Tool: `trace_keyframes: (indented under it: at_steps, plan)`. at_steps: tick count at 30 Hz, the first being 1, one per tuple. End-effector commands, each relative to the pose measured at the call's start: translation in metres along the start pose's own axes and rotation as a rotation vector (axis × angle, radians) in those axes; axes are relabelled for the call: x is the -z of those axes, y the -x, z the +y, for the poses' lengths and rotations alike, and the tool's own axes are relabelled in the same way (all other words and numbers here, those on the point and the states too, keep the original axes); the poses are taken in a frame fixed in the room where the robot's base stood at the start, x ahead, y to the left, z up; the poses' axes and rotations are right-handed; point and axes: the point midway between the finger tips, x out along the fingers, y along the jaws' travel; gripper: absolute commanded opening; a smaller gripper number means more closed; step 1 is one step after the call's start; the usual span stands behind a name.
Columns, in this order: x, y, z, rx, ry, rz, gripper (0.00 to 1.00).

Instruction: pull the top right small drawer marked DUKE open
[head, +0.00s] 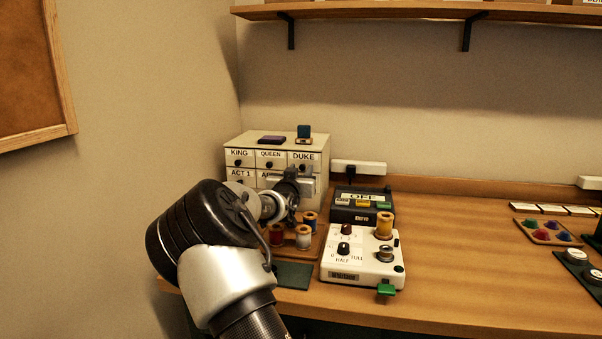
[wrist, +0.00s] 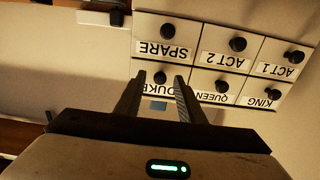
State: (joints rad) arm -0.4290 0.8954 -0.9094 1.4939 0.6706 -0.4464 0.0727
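The small white drawer cabinet (head: 318,150) stands against the wall at the back left of the table. Its top right drawer, marked DUKE (head: 302,157), looks shut, with a dark round knob. In the wrist view the cabinet is upside down, and the DUKE knob (wrist: 160,77) shows between my two fingertips. My gripper (wrist: 159,80) is open, with one finger to each side of the knob in the picture. I cannot tell whether they touch it. In the head view my gripper (head: 291,181) is at the cabinet front, hiding most of the lower right drawers.
KING (head: 238,154) and QUEEN (head: 270,154) drawers are beside DUKE. A purple item (head: 272,140) and a teal item (head: 304,133) sit on top. Thread spools (head: 304,237), a black OFF box (head: 362,205) and a white control box (head: 360,260) stand close in front and to the right.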

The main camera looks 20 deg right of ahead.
Motion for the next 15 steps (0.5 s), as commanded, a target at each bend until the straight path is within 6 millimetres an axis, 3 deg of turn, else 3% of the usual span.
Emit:
trace_keyframes:
  at_steps: [4,12,15]
  plan:
    - [-0.0006,-0.0099,0.0003,0.0,0.001,-0.001,0.35]
    - [-0.0001,-0.0113,0.0001,0.0,0.0,-0.001,0.35]
    - [-0.0001,-0.0112,0.0,0.0,0.0,-0.001,0.22]
